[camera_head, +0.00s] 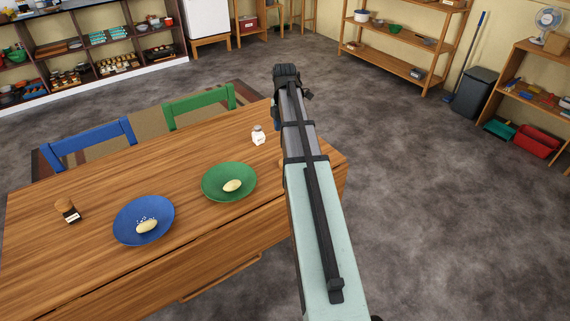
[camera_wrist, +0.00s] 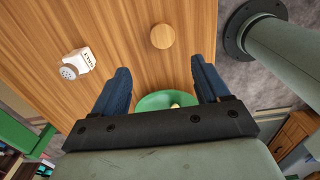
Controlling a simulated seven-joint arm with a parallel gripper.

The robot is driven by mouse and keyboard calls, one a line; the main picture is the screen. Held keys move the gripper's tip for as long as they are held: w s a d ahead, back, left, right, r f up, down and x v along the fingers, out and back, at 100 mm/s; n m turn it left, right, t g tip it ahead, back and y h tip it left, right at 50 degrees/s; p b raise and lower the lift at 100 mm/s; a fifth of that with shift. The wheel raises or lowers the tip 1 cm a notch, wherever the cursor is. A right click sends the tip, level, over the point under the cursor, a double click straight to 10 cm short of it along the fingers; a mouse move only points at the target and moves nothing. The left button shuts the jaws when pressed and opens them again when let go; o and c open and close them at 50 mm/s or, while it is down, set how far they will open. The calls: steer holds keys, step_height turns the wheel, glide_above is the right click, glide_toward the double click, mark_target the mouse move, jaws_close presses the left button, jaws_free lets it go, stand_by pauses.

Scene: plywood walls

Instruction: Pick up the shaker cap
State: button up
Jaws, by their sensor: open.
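A round wooden disc, which looks like the shaker cap (camera_wrist: 162,36), lies on the table just beyond my fingertips in the wrist view, about centred between them. In the head view, only a sliver of it shows beside my arm (camera_head: 281,164). My gripper (camera_wrist: 160,65) is open and empty above the table, its two blue fingers apart. In the head view, it is mostly hidden behind my arm.
A green plate (camera_head: 216,192) and a blue plate (camera_head: 128,228) each hold a pale oval food item. A dark, wood-topped shaker (camera_head: 66,210) is at the left of the wooden table (camera_head: 100,190). Blue and green chairs stand behind. The tabletop around the disc is clear.

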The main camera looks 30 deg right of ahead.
step_height(320, 180, down, 8)
steer(key=shift+a+f, duration=0.1)
steer(key=shift+f, duration=0.1)
steer(key=shift+s+f, duration=0.2)
steer(key=shift+f, duration=2.4)
steer(key=shift+c, duration=0.3)
steer(key=c, duration=1)
steer(key=shift+r, duration=0.15)
